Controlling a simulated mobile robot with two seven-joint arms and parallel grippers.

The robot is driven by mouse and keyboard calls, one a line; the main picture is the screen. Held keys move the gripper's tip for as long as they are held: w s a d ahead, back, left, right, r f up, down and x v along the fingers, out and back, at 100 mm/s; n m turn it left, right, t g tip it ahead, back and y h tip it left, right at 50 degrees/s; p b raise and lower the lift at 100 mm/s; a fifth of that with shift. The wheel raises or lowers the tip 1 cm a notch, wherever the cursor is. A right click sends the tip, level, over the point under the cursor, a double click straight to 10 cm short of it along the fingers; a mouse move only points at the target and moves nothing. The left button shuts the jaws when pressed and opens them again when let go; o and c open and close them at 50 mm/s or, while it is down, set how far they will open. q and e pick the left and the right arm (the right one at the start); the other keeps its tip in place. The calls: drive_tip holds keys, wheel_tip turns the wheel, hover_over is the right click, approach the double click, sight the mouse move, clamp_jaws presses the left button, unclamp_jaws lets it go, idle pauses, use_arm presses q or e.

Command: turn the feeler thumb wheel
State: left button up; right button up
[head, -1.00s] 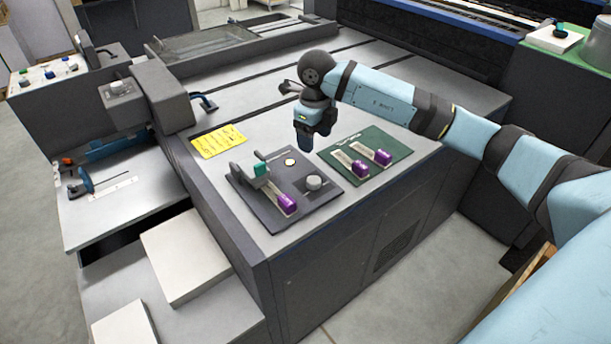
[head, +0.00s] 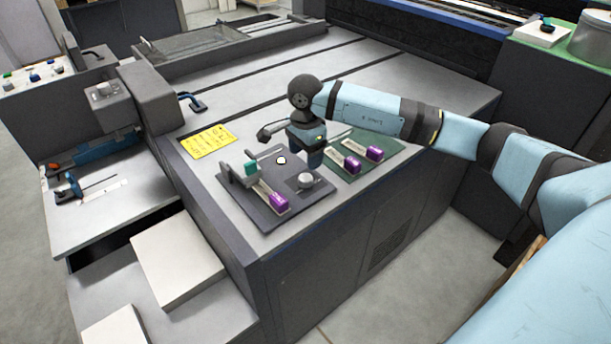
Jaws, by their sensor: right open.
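A dark panel (head: 262,211) lies on the near corner of the grey machine top. On it stand a grey round knob (head: 306,181), probably the feeler thumb wheel, a white round button (head: 281,160), a teal block (head: 251,168) by a grey bracket, and a purple slider block (head: 279,202). My right gripper (head: 311,164) points down just behind the grey knob, close to the panel's far right edge. It is open and looks empty; its fingertips are small here, and I cannot tell its height above the panel. My left gripper is out of view.
A green panel (head: 389,146) with two purple slider blocks lies right of the gripper, partly behind it. A yellow label (head: 208,141) lies to the left. Machine top behind is mostly clear.

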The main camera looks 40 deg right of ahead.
sight(306, 177)
wheel_tip(306, 177, down, 8)
drive_tip(key=shift+r, duration=0.2)
drive_tip(key=c, duration=0.9)
drive_tip(key=shift+m, duration=2.2)
drive_tip(key=o, duration=0.9)
drive_tip(key=shift+r, duration=0.1)
wheel_tip(306, 177, up, 14)
